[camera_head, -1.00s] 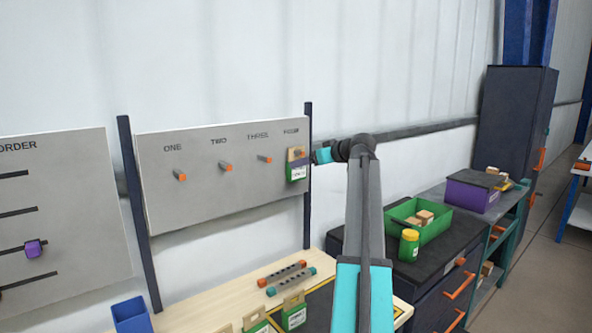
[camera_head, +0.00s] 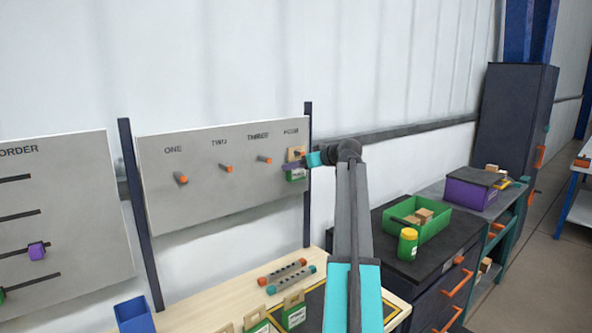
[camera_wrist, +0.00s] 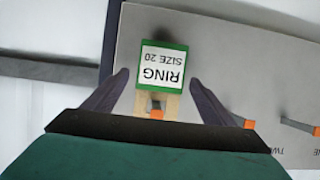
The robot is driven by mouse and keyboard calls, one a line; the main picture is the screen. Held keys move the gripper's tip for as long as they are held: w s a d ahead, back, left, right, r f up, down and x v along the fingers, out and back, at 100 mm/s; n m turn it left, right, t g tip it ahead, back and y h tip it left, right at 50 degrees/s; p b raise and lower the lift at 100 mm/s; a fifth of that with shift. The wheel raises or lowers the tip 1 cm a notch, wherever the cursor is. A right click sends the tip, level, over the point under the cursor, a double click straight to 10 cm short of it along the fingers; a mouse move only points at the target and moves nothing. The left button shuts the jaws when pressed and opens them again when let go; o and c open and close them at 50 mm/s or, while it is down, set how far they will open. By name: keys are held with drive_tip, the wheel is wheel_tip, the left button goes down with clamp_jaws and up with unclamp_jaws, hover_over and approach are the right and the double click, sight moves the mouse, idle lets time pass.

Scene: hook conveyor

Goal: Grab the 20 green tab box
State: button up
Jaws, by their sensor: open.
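The green tab box (camera_wrist: 163,65) hangs on the hook under FOUR. In the head view the box (camera_head: 297,174) is partly hidden by my gripper (camera_head: 300,164). My gripper (camera_wrist: 160,78) is open, with one dark finger on each side of the box and tab in the wrist view.
The pegboard (camera_head: 222,205) has bare pegs under ONE, TWO and THREE. More green tab boxes (camera_head: 294,316) stand on the bench below, near two peg bars (camera_head: 290,279). A green bin (camera_head: 425,232) and a yellow-capped jar (camera_head: 408,248) sit at right.

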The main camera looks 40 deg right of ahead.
drive_tip(key=c, duration=1.2)
drive_tip(key=shift+o, duration=0.2)
drive_tip(key=shift+r, duration=0.2)
drive_tip(key=s+a+r+b, duration=0.1)
drive_tip(key=s+b, duration=0.4)
drive_tip(key=s, duration=1.3)
drive_tip(key=shift+a, duration=0.45)
